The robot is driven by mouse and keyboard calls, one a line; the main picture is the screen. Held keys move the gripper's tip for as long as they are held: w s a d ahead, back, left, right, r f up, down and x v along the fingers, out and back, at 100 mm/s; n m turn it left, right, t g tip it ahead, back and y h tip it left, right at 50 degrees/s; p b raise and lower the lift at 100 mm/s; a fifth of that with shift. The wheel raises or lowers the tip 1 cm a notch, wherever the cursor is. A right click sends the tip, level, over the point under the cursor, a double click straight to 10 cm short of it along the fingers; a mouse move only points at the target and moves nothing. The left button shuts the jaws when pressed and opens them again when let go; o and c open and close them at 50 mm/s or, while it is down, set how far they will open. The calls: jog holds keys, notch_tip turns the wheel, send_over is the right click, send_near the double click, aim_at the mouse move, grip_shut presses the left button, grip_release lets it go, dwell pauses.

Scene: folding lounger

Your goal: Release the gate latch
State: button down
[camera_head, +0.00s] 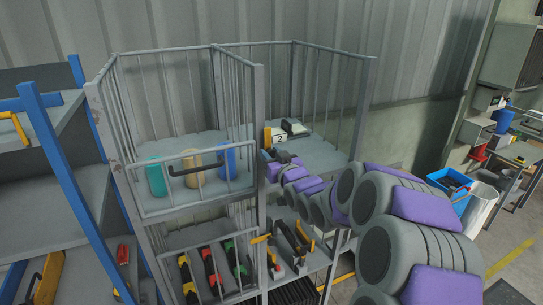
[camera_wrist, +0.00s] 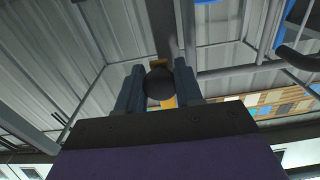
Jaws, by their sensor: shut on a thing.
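A grey barred cage rack stands in the middle of the head view. Its left compartment has a barred gate (camera_head: 200,200) with a dark handle (camera_head: 197,162); the gate looks closed. A yellow latch part (camera_head: 268,137) is on the post at the gate's right edge. My gripper (camera_head: 268,155) is at this post, just below the yellow part. In the wrist view, my gripper (camera_wrist: 158,88) is shut on a dark round latch knob (camera_wrist: 159,84), with yellow showing behind it. The latch's exact position is hidden by my gripper.
Teal, yellow and blue cylinders (camera_head: 227,158) stand behind the gate. Tools with coloured grips (camera_head: 212,275) lie below. A blue shelf frame (camera_head: 70,170) is close at left. A blue bin (camera_head: 450,185) stands at right.

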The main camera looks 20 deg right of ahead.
jog(key=c, duration=0.8)
grip_release()
jog(key=shift+s, duration=0.1)
jog(key=s+b, duration=0.2)
jog(key=s, duration=0.3)
jog(key=s+b, duration=0.2)
jog(key=s, duration=0.4)
jog(key=s+b, duration=0.3)
jog(key=s, duration=0.3)
jog(key=shift+d, duration=0.35)
jog(key=shift+f, duration=0.1)
